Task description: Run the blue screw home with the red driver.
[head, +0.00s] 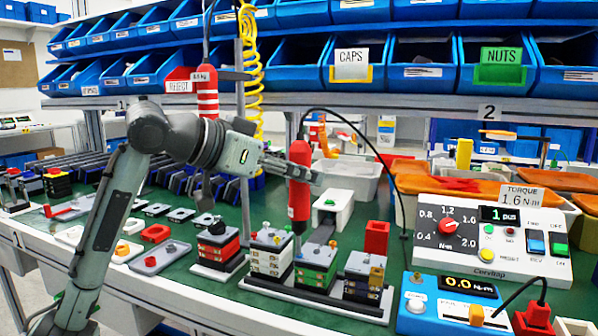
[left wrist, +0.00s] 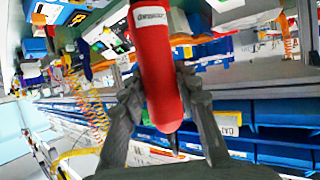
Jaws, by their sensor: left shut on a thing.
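The red driver (head: 299,188) hangs upright above the workbench, with a dark cable running from its top. My left gripper (head: 302,170) is shut on the driver's body. The left wrist view shows the red driver (left wrist: 158,70) between the two dark fingers of my left gripper (left wrist: 160,88). The driver's thin bit points down near the white stack (head: 270,252) and the green stack (head: 316,264); I cannot tell whether it touches anything. I cannot make out a blue screw; the parts on the stacks are too small. My right gripper is not in view.
A white torque control box (head: 490,245) and a blue readout unit (head: 452,302) stand on the right. Blue bins (head: 420,62) line the back.

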